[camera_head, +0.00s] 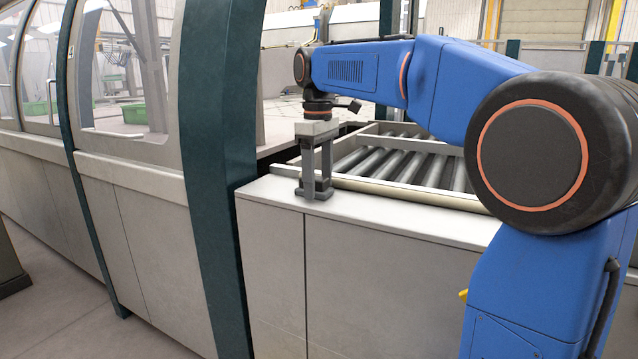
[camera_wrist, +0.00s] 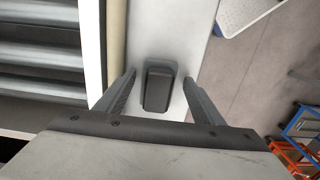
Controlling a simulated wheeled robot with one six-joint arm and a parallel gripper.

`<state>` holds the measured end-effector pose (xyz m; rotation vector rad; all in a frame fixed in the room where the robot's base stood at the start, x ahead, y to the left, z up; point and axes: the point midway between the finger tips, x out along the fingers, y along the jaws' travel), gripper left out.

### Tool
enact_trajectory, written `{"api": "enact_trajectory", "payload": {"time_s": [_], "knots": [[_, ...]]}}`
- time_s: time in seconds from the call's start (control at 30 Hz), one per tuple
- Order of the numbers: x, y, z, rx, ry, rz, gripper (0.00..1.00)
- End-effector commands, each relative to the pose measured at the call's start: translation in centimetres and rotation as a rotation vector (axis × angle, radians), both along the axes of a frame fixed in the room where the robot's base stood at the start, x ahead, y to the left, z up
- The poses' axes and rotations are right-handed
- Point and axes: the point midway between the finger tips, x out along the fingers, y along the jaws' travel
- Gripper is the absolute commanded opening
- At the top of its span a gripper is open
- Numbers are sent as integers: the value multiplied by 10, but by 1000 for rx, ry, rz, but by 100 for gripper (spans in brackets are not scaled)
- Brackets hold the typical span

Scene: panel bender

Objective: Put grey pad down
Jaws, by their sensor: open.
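The grey pad (camera_wrist: 157,90) is a small dark block with rounded corners. In the wrist view it sits on the pale ledge (camera_wrist: 201,25), between the two fingers of my gripper (camera_wrist: 161,80), with a gap on each side. The fingers are apart and do not touch it. In the head view my gripper (camera_head: 317,188) points down over the ledge's top near its back edge, and the dark pad shows low between the fingers, partly hidden by them.
A roller conveyor (camera_head: 410,162) with a pale frame lies just behind the ledge. A dark green machine post (camera_head: 222,150) stands to the left, beside glazed machine doors (camera_head: 120,60). The ledge top is clear to the right of my gripper. Blue and orange racks (camera_wrist: 300,130) stand on the floor.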

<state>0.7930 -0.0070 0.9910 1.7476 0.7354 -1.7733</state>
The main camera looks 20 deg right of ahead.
Motion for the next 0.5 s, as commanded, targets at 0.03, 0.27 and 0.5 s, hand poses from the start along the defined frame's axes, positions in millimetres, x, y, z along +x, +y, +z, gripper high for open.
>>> {"api": "enact_trajectory", "payload": {"time_s": [0.03,0.27,0.5], "knots": [[1,0,11,1,-5,-1,61],[1,-1,59,1,-12,-1,61],[1,-1,98,1,-13,-1,61]]}}
